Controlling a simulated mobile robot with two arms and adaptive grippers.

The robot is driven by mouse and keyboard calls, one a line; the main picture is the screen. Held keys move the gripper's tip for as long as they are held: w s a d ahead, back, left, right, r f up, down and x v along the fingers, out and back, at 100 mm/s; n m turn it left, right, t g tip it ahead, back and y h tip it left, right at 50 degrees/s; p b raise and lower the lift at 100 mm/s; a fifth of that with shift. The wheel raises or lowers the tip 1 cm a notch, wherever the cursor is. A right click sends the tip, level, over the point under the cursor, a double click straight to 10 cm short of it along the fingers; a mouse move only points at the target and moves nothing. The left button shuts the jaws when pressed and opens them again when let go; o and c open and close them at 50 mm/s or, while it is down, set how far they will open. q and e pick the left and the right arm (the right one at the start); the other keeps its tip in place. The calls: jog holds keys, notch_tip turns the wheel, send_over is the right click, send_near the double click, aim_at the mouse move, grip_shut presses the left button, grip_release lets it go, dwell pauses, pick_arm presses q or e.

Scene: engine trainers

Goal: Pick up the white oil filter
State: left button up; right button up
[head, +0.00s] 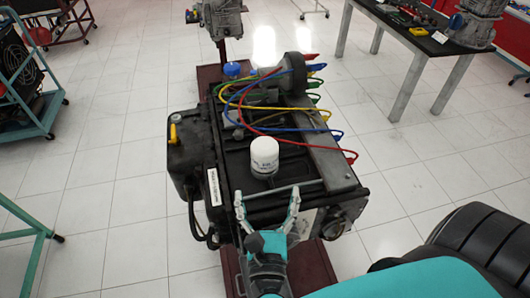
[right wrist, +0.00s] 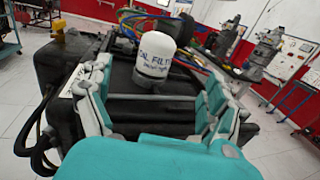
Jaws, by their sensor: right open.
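The white oil filter (head: 264,157) stands upright on top of the dark engine trainer (head: 235,160) in the head view. In the right wrist view the filter (right wrist: 155,55) shows its blue lettering, beyond and between the open fingers. My right gripper (head: 267,193) is open and empty, in front of the filter on the near side of the engine. Its fingertips also show in the right wrist view (right wrist: 158,85), apart from the filter. A thin bar of the engine runs across between the fingers and the filter. My left gripper is not in view.
Coloured cables (head: 275,105) loop over the engine behind and right of the filter. A yellow handle (head: 173,133) stands up at the left. A blue cap (head: 232,69) sits at the back. A table with parts (head: 415,35) stands at the upper right. Open floor surrounds the engine.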

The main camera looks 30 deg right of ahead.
aim_at(265, 162)
jog(key=b+x, duration=0.1)
jog(key=x, duration=0.5)
jog(key=b+x, duration=0.1)
jog(key=x, duration=0.3)
jog(key=shift+a+f, duration=0.1)
jog(key=b+x, duration=0.1)
jog(key=x, duration=0.2)
jog(key=shift+w, duration=0.5)
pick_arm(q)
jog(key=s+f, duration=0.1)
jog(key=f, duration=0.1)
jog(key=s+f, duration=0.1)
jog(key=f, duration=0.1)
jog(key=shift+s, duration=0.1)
pick_arm(e)
jog(key=shift+c, duration=0.9)
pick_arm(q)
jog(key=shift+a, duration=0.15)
pick_arm(e)
jog(key=c, duration=1.3)
